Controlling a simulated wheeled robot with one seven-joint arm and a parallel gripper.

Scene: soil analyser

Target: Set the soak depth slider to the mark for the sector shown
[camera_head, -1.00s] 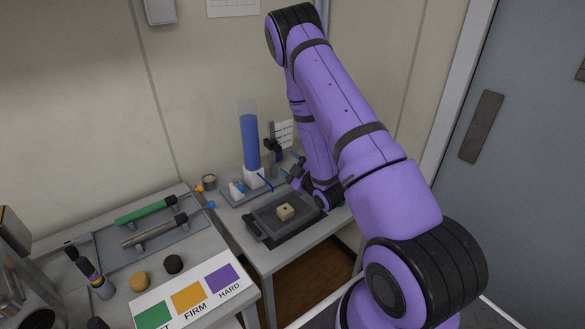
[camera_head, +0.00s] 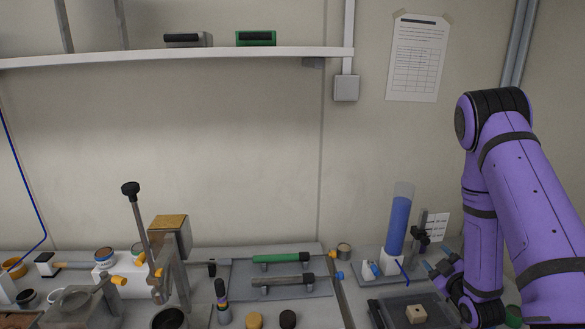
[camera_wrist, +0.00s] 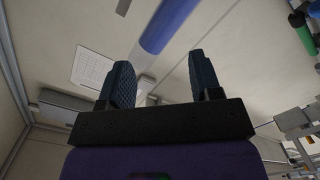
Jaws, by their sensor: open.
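A clear column with blue liquid (camera_head: 399,225) stands at the back right of the bench. Beside it is an upright post with a black sliding block (camera_head: 421,237), which looks like the soak depth slider. A white card with printed lines (camera_head: 439,225) stands behind it, too small to read. My gripper (camera_head: 440,270) is just in front of and below the block, apart from it as far as I can tell. In the wrist view my gripper (camera_wrist: 162,80) is open and empty, with the blue column (camera_wrist: 168,22) beyond its fingers. I cannot make out a shown sector.
A tan block (camera_head: 416,313) sits on a dark tray below my gripper. Green (camera_head: 280,259) and grey (camera_head: 280,282) rod tools lie on a rack in the middle. A lever press (camera_head: 140,225) and jars stand left. A shelf (camera_head: 180,56) and a paper sheet (camera_head: 416,60) are on the wall.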

